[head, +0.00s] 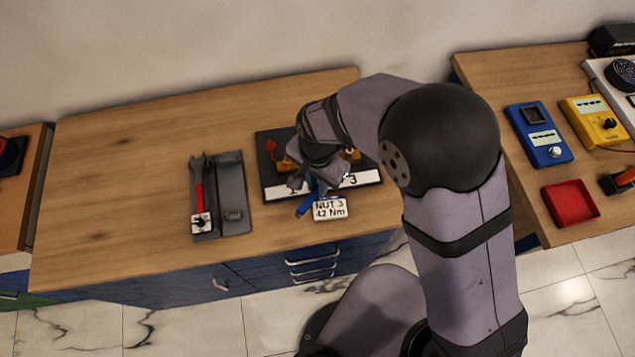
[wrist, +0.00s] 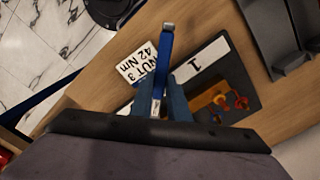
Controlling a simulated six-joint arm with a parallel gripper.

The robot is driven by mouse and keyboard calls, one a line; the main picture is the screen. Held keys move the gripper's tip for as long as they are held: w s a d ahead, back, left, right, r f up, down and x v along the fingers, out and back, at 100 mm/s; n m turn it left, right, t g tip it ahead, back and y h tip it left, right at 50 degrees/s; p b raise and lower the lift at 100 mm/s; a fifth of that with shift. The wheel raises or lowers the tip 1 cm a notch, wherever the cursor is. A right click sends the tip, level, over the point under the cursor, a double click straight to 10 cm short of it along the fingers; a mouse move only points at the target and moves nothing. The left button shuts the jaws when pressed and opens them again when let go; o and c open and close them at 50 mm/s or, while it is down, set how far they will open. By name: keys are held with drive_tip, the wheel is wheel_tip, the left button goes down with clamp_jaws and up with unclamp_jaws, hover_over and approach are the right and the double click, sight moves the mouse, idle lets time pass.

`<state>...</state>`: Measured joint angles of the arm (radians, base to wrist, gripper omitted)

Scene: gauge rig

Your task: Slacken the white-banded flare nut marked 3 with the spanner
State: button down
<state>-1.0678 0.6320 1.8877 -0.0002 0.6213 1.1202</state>
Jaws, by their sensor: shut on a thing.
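My gripper (head: 318,183) is over the front of the gauge rig (head: 264,150), between the digits 1 and 3 on its white strip. It is shut on a blue spanner (head: 305,206); in the wrist view the spanner (wrist: 166,50) runs out from between the fingers (wrist: 162,100) to a grey end. Its other end is hidden by my gripper. A brass fitting (head: 351,155) shows behind the 3, partly covered by my wrist. I cannot make out the white band of nut 3, nor whether the spanner touches it.
A card reading "NUT 3 42 Nm" (head: 330,208) lies in front of the rig. A grey tray (head: 236,180) with a red-handled tool (head: 199,197) is on the left. The bench's left part is clear. A second bench on the right holds a blue meter (head: 540,135), yellow meter (head: 595,120) and red tray (head: 570,203).

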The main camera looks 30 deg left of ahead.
drive_tip(key=shift+w, duration=1.05)
idle(0.5)
drive_tip(key=c, duration=2.4)
unclamp_jaws()
clamp_jaws()
drive_tip(key=shift+d, duration=0.2)
drive_tip(key=shift+w+d+n+p, duration=0.1)
drive_tip(key=shift+d+n+p, duration=0.2)
drive_tip(key=shift+d+n, duration=0.95)
drive_tip(key=shift+w+d+n, duration=0.15)
drive_tip(key=shift+d+n, duration=0.5)
drive_tip(key=shift+n, duration=0.1)
